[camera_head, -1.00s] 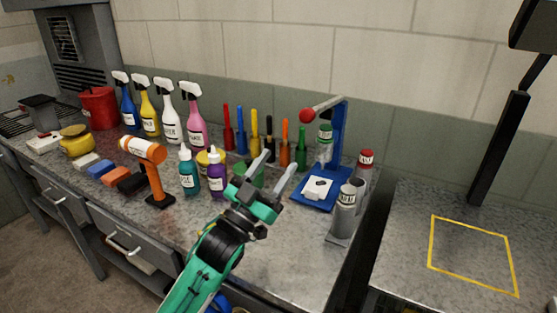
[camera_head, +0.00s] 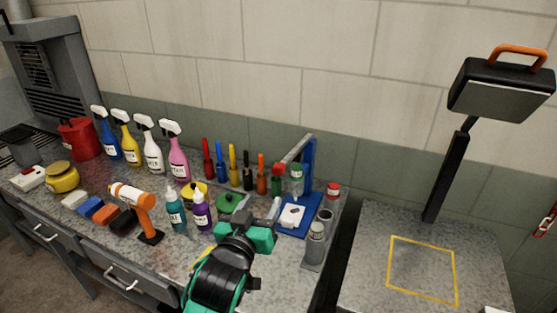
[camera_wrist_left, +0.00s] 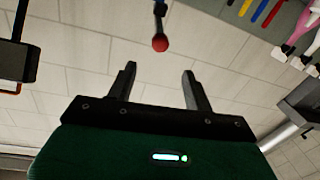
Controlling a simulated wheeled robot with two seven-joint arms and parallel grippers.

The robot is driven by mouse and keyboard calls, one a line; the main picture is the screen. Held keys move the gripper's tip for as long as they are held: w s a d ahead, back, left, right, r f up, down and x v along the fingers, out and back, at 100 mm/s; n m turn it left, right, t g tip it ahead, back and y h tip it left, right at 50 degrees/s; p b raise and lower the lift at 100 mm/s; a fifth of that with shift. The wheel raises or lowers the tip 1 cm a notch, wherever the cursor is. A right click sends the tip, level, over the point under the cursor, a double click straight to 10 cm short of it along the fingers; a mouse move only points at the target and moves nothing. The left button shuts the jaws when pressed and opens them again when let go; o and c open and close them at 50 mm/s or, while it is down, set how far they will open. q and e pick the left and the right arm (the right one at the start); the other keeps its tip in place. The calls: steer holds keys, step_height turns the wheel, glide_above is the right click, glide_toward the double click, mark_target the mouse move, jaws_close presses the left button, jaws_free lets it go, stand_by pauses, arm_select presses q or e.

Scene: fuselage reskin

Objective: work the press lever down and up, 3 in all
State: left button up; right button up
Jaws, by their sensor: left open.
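The press has a blue frame (camera_head: 308,165) and a blue base (camera_head: 297,222) at the bench's right end. Its grey lever (camera_head: 297,148) slants down to the left from the frame's top. The lever's red knob (camera_wrist_left: 160,43) shows in the left wrist view, ahead of the fingertips and roughly centred between them, not touching them. My left gripper (camera_head: 260,205) is open and empty, in front of and left of the press in the head view; its two fingers (camera_wrist_left: 159,72) stand apart in the wrist view. My right gripper is out of view.
A second table with a yellow outline (camera_head: 424,268) and a black lamp-like arm (camera_head: 447,178) is at right.

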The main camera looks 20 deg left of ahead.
mark_target(277, 173)
arm_select(q)
steer(key=w+p, duration=0.1)
steer(key=w, duration=0.3)
steer(key=w+p, duration=0.1)
steer(key=w, duration=0.3)
steer(key=w+a+p, duration=0.1)
steer(key=w+p, duration=0.1)
steer(key=w, duration=0.2)
steer(key=shift+w, duration=0.8)
jaws_close()
